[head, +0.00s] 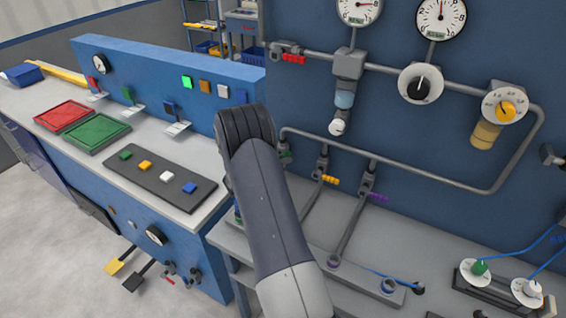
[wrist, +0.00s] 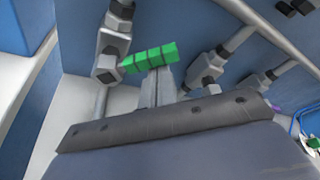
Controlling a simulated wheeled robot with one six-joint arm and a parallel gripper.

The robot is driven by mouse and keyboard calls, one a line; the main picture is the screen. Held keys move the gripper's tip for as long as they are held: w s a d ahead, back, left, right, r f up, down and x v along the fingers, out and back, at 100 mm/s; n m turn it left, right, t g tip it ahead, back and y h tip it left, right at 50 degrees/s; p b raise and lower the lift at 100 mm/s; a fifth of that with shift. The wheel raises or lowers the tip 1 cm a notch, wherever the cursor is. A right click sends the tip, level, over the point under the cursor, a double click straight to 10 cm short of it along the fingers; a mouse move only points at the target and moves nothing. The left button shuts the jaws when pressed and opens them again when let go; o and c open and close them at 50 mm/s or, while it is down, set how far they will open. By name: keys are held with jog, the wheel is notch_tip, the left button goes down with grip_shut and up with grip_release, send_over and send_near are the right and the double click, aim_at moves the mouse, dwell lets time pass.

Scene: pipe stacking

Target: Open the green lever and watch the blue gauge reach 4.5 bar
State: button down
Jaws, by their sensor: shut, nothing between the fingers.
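The green lever (wrist: 148,57) shows in the wrist view as a ribbed green handle. It sticks out to the right from a grey valve body (wrist: 109,60), across its pipe. My gripper (wrist: 157,85) is shut and empty, its fingertips right at the handle's near side; I cannot tell if they touch it. In the head view my arm hides the gripper and most of that valve. I cannot tell which gauge is the blue one.
A yellow lever (head: 329,179) and a purple lever (head: 377,197) sit on pipes right of my arm. A red lever (head: 293,58) is on the upper pipe. A blue console (head: 150,75) with buttons and trays stands left.

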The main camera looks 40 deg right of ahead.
jog(key=shift+w+a+r+n, duration=0.15)
jog(key=shift+r+n, duration=0.15)
jog(key=shift+n, duration=0.2)
jog(key=n, duration=0.1)
jog(key=w+r+n+g+h, duration=0.1)
jog(key=n, duration=0.1)
jog(key=shift+w+a+r+h, duration=0.15)
jog(key=shift+a+h, duration=0.05)
jog(key=shift+h, duration=0.1)
jog(key=n, duration=0.1)
jog(key=w+r+n+h+b, duration=0.1)
jog(key=n, duration=0.1)
jog(key=shift+w+a, duration=0.3)
jog(key=shift+a, duration=0.05)
jog(key=shift+w, duration=0.1)
dwell(0.3)
dwell(0.3)
